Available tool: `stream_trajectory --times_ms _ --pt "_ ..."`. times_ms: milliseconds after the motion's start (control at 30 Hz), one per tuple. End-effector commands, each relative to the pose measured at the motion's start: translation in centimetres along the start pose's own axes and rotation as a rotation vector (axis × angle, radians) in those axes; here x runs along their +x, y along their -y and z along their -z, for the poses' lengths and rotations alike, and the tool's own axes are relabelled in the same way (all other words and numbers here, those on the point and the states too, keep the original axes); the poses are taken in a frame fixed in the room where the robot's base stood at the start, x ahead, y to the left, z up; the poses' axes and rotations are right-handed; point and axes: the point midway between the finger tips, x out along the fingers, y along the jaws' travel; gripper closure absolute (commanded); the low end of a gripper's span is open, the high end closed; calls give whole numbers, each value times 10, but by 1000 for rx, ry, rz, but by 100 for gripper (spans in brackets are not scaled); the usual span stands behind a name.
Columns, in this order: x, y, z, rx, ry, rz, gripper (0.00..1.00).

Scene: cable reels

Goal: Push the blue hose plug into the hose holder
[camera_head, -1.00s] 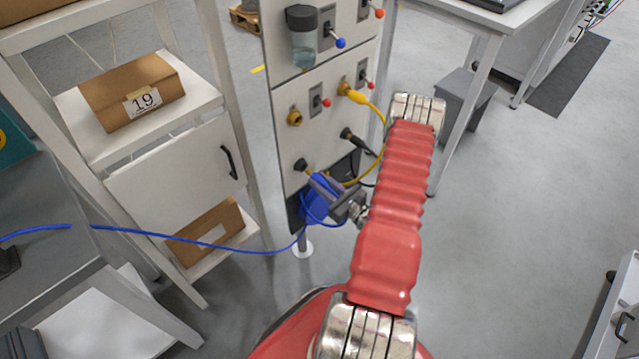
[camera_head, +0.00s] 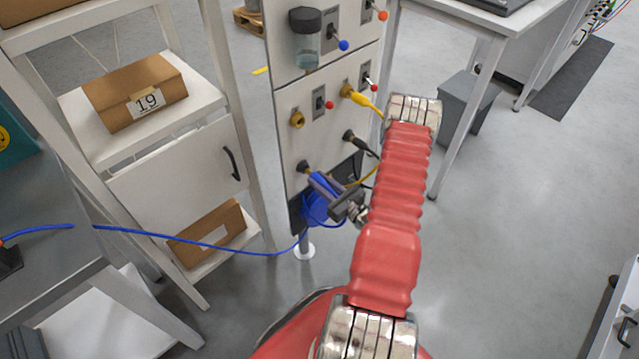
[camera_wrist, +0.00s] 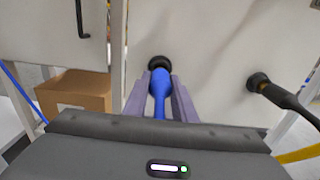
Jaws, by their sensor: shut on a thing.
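The blue hose plug (camera_wrist: 160,84) is between the two fingers of my gripper (camera_wrist: 159,88), which is shut on it. The plug points at a round black socket (camera_wrist: 159,63) on the white panel, which I take as the hose holder. The plug's front end meets the socket's lower edge in the wrist view; how deep it sits I cannot tell. In the head view the socket (camera_head: 304,167) is at the panel's lower left, with my gripper (camera_head: 316,180) right in front of it. Blue hose (camera_head: 318,208) hangs coiled below my gripper.
A black plug (camera_head: 354,137) and a yellow plug (camera_head: 355,94) with cables sit in the panel to the right. An empty brass socket (camera_head: 297,119) is above. The blue hose runs left past a white shelf (camera_head: 172,170) with cardboard boxes (camera_head: 135,93).

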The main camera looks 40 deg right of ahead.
Motion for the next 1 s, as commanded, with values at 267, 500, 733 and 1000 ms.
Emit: stream_trajectory --times_ms 267,500,733,1000 --pt "4 0 0 0 1 -1 100" --pt "8 0 0 -1 1 0 100" --pt "11 0 0 -1 1 0 100" --pt "14 0 0 -1 1 0 100"
